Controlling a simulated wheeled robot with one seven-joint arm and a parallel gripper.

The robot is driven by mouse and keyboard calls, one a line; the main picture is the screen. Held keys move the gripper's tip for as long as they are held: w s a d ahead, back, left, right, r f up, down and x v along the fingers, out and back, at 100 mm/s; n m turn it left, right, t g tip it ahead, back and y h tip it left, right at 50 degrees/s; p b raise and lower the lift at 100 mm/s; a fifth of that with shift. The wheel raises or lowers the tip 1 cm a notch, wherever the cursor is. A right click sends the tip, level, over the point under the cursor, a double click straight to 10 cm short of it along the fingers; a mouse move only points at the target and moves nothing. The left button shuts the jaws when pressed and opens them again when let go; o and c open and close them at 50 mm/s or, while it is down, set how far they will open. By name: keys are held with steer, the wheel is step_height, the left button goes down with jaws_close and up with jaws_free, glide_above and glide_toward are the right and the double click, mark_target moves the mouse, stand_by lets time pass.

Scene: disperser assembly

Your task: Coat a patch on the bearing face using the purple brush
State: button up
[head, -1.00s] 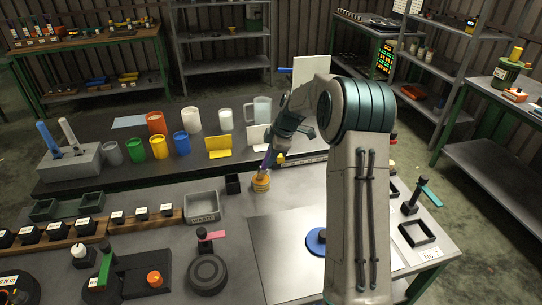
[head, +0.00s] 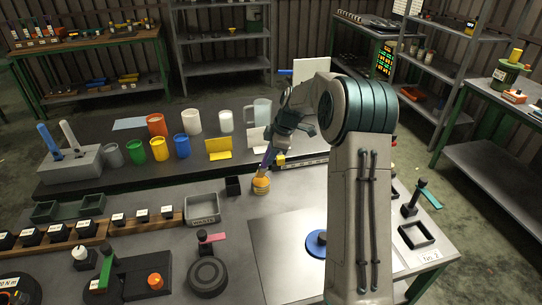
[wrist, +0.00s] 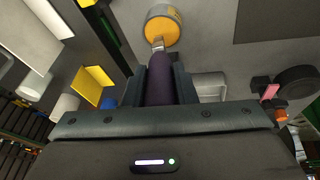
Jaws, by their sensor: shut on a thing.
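My gripper (wrist: 160,90) is shut on the purple brush (wrist: 159,80), whose handle lies between the two fingers in the wrist view. The brush (head: 267,160) points down toward a small round pot with an orange top (head: 261,186) in the head view. The pot also shows in the wrist view (wrist: 163,24), with the brush's pale metal end at its near edge. I cannot tell whether the bristles touch the orange contents. I cannot make out for certain which part is the bearing face. A black ring (head: 208,277) lies at the front of the bench.
A black cup (head: 233,185) and a grey waste tray (head: 203,208) stand left of the pot. A blue disc with a knob (head: 317,243) sits on the metal plate (head: 275,270). Coloured cups and a yellow card (head: 218,149) stand behind. The plate's left part is clear.

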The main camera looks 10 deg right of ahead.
steer(key=shift+r+p, duration=1.1)
steer(key=shift+r, duration=1.55)
steer(key=shift+f, duration=0.1)
